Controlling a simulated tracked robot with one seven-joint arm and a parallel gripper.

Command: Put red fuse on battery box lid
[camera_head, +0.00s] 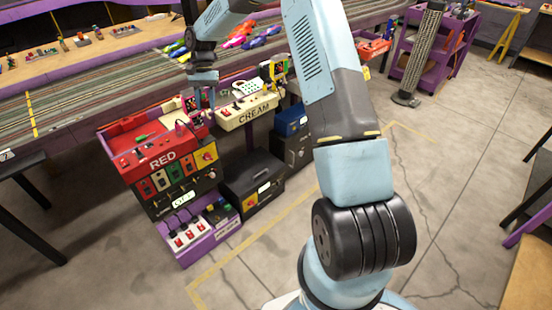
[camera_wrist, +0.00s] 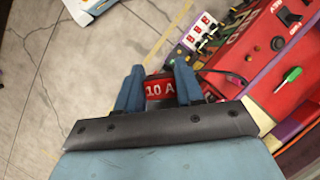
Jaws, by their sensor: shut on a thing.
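My gripper (camera_wrist: 158,72) is shut on the red fuse (camera_wrist: 160,89), a small red block marked "10 A" held between its two blue fingers in the wrist view. In the head view my gripper (camera_head: 204,92) hangs above the back of the red station, near the cream one. The fuse cannot be made out clearly there. A black lidded box (camera_head: 252,180) with a white label stands on the floor right of the red station; it looks like the battery box, but its label is unreadable. Its top looks bare. The fuse is well apart from it.
The red station (camera_head: 165,160) carries a green screwdriver, also in the wrist view (camera_wrist: 288,80). The cream station (camera_head: 248,112) stands behind the black box. Another dark box with a blue case (camera_head: 291,121) on it stands behind right. Floor in front is clear.

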